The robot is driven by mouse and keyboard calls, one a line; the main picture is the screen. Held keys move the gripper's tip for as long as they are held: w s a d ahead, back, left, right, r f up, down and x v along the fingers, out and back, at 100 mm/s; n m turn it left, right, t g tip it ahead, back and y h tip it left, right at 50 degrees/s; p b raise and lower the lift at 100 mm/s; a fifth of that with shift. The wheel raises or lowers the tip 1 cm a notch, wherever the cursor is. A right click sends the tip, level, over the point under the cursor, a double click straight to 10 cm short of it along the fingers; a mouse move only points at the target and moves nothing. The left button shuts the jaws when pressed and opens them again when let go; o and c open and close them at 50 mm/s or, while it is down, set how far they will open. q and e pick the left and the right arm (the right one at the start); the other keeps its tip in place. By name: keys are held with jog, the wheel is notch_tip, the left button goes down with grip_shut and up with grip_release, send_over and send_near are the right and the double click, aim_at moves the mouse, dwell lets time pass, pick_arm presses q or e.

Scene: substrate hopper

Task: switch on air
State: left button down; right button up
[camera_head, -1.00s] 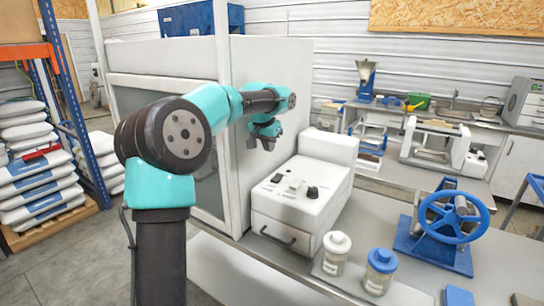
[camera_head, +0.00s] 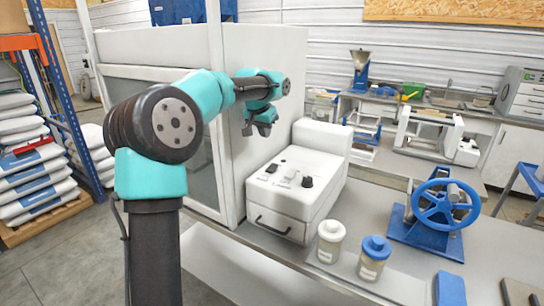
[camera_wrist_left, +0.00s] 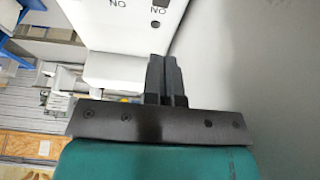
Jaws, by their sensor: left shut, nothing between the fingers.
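A white machine (camera_head: 318,206) with a sloped control top stands on the bench. Its top carries a black knob (camera_head: 307,182) and smaller controls. My left gripper (camera_head: 260,130) is shut and empty, above and behind the machine's left side, beside the tall white cabinet. In the left wrist view the shut fingers (camera_wrist_left: 166,78) point toward a white panel (camera_wrist_left: 105,28) with upside-down "ON" markings and a small dark round control (camera_wrist_left: 155,24). The fingers appear apart from these controls. I cannot tell which control is for air. My right gripper is out of view.
The tall white cabinet (camera_head: 232,110) is close to the left arm. Two jars, white-capped (camera_head: 331,240) and blue-capped (camera_head: 374,258), stand in front of the machine. A blue handwheel device (camera_head: 430,235) stands to the right. Bare bench lies between machine and handwheel.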

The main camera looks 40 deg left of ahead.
aim_at(272, 165)
pick_arm(q)
jog(key=shift+f, duration=0.1)
jog(key=x, duration=1.3)
jog(key=shift+w+f, duration=0.15)
jog(key=shift+f, duration=0.25)
jog(key=shift+a, duration=0.2)
